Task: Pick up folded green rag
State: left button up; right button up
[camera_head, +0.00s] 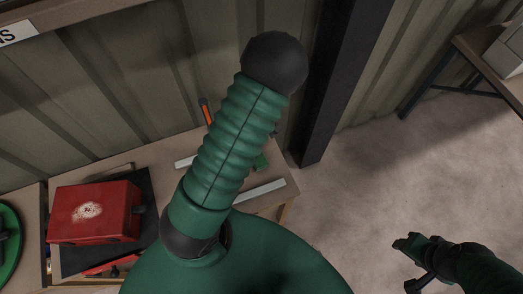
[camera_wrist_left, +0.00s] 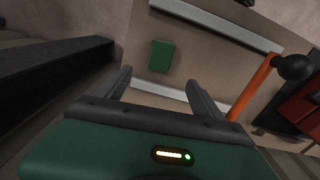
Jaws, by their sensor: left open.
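The folded green rag (camera_wrist_left: 161,56) is a small dark green rectangle lying flat on the tan bench top, seen in the left wrist view. In the head view only a green bit of it (camera_head: 262,161) shows beside my left arm, which covers the rest. My left gripper (camera_wrist_left: 157,88) is open and empty, with its two fingers apart. The rag lies just beyond the fingertips, between their lines and apart from them. In the head view my left gripper is hidden behind my arm. My right gripper (camera_head: 408,264) is open and empty over the floor at lower right.
Pale strips (camera_head: 260,190) (camera_wrist_left: 220,25) lie on the bench on either side of the rag. An orange-handled tool (camera_wrist_left: 250,90) with a black knob is right of my left gripper. A red box (camera_head: 95,213) sits on a dark mat. A dark post (camera_head: 345,80) stands beside the bench.

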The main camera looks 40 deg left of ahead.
pick_arm(q)
jog(key=b, duration=0.1)
send_over(259, 160)
jog(key=f, duration=0.8)
jog(key=shift+s+d+f, duration=0.1)
jog(key=shift+s+d, duration=0.05)
jog(key=shift+d, duration=0.25)
jog(key=f, duration=0.5)
jog(key=a+f, duration=0.1)
jog(key=f, duration=0.1)
jog(key=shift+a+f, duration=0.1)
jog(key=shift+f, duration=0.5)
jog(key=shift+w+d, duration=0.25)
jog(key=shift+d, duration=0.05)
jog(key=shift+c, duration=1)
jog(key=shift+s+a, duration=0.1)
jog(key=shift+a, duration=0.05)
jog(key=c, duration=1)
jog(key=shift+c, duration=1.2)
pick_arm(e)
jog(key=shift+s+d+f, duration=0.3)
jog(key=shift+s+d, duration=0.15)
jog(key=shift+d, duration=0.05)
